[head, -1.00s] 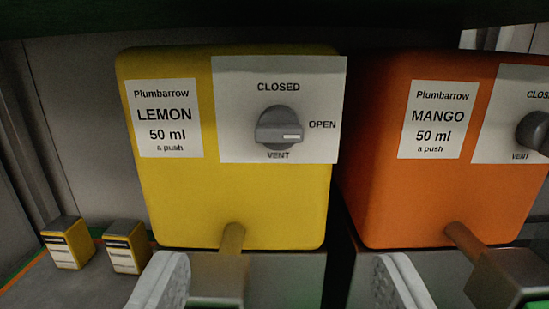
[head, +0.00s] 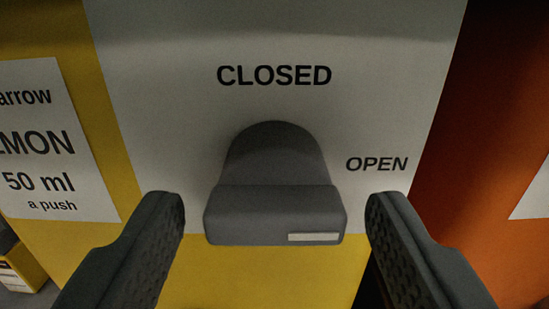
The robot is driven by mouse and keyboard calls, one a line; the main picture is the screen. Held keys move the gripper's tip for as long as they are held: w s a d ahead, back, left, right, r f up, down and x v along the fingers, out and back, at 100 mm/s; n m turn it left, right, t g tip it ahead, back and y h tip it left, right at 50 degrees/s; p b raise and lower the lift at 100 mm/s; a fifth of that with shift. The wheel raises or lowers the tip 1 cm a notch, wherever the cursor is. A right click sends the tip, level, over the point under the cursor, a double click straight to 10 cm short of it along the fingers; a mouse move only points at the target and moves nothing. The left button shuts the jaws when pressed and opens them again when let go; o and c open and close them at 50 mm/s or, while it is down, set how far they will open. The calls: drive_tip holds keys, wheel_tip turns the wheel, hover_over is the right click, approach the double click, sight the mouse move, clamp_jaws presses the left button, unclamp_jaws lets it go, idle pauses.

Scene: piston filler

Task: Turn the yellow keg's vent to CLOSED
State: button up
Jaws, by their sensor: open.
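The yellow keg (head: 215,280) fills the middle of the head view, with a white vent plate (head: 160,110) marked CLOSED at the top and OPEN at the right. The grey vent knob (head: 275,195) sits on this plate. Its grip bar lies horizontal, and the white mark on its right end is on the OPEN side. My gripper (head: 275,220) is open, one finger to the left of the knob and one to the right, with a gap on each side. The VENT wording is hidden behind the knob.
The orange keg (head: 490,120) stands close at the right. The LEMON label (head: 55,140) is on the yellow keg's left part. A small yellow box (head: 25,270) shows at the lower left.

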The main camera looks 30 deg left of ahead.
drive_tip(key=shift+w+a, duration=0.35)
drive_tip(key=shift+w, duration=0.2)
drive_tip(key=c, duration=1)
